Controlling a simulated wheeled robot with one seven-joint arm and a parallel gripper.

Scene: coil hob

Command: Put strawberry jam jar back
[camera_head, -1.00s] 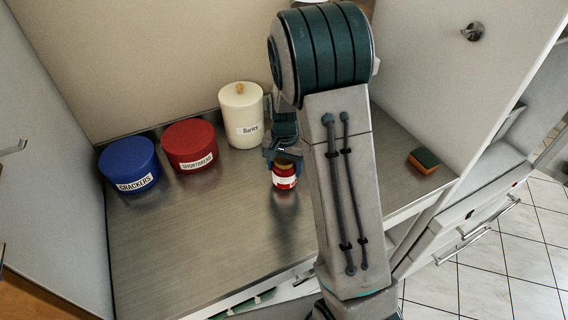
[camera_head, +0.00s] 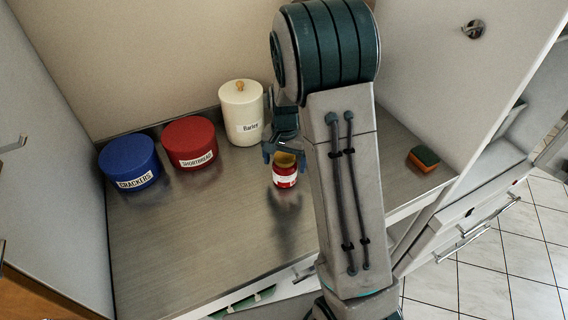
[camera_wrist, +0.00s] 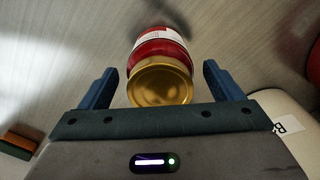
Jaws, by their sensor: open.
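The strawberry jam jar (camera_head: 285,176) is red with a white label and a gold lid, and stands upright on the metal counter. In the wrist view the jar (camera_wrist: 160,44) shows its gold lid towards me, between and just beyond my two fingertips. My gripper (camera_head: 284,155) is open above the jar, with its blue fingers spread to either side of the lid. In the wrist view a gap shows between each finger of my gripper (camera_wrist: 158,85) and the jar.
A cream Barley canister (camera_head: 242,113), a red Shortbread tin (camera_head: 190,143) and a blue Crackers tin (camera_head: 129,162) stand along the back of the steel counter (camera_head: 190,240). A sponge (camera_head: 424,159) lies at the right. The counter's front left is clear.

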